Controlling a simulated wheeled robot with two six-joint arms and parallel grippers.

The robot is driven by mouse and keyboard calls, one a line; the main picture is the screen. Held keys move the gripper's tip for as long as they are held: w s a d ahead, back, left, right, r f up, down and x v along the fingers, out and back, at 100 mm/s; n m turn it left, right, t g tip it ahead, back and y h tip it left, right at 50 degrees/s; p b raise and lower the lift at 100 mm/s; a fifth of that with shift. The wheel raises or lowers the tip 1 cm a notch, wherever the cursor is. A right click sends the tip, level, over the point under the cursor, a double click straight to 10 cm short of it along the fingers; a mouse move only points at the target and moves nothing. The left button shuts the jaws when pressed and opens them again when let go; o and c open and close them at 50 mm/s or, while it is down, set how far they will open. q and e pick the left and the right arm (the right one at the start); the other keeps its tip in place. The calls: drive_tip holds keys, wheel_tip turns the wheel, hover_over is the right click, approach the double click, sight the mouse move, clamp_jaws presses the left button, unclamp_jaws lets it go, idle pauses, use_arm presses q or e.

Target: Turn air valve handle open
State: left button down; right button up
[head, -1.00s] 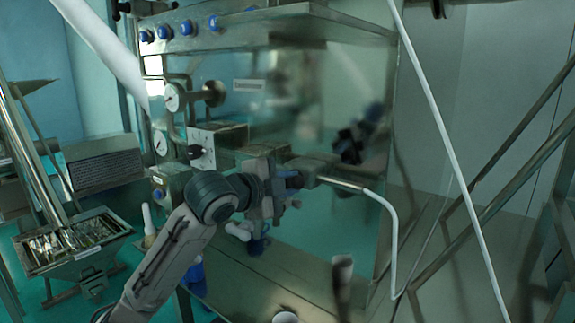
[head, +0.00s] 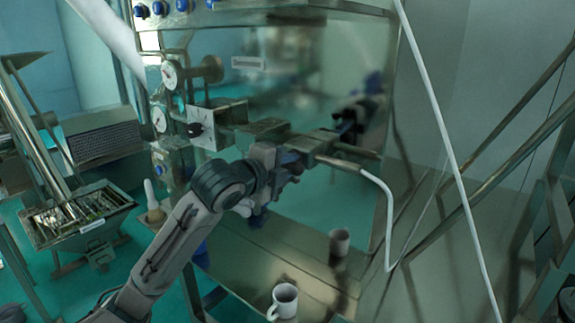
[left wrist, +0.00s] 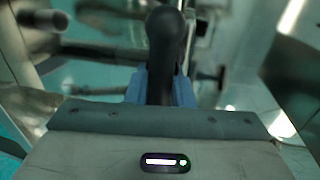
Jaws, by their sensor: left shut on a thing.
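The air valve handle, a dark rounded lever (left wrist: 166,45), stands upright between the blue fingers of my left gripper (left wrist: 162,88) in the left wrist view. The fingers are shut on it. In the head view my left gripper (head: 287,162) is at the metal valve fittings on the front of the steel cabinet, just left of the white hose's metal end. The handle is mostly hidden there by the gripper, so its angle is hard to tell. My right gripper is not in view.
The steel cabinet (head: 290,90) has gauges (head: 169,74) and blue knobs at left. A white hose (head: 389,220) hangs right of the fittings. A white mug (head: 285,300) stands on the ledge below. A metal tray (head: 82,212) is at left; sloping rails (head: 500,165) at right.

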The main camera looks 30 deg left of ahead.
use_arm(q)
drive_tip(key=c, duration=1.3)
unclamp_jaws()
drive_tip(key=shift+b+v, duration=3.8)
drive_tip(key=shift+v, duration=1.55)
drive_tip(key=shift+f, duration=0.1)
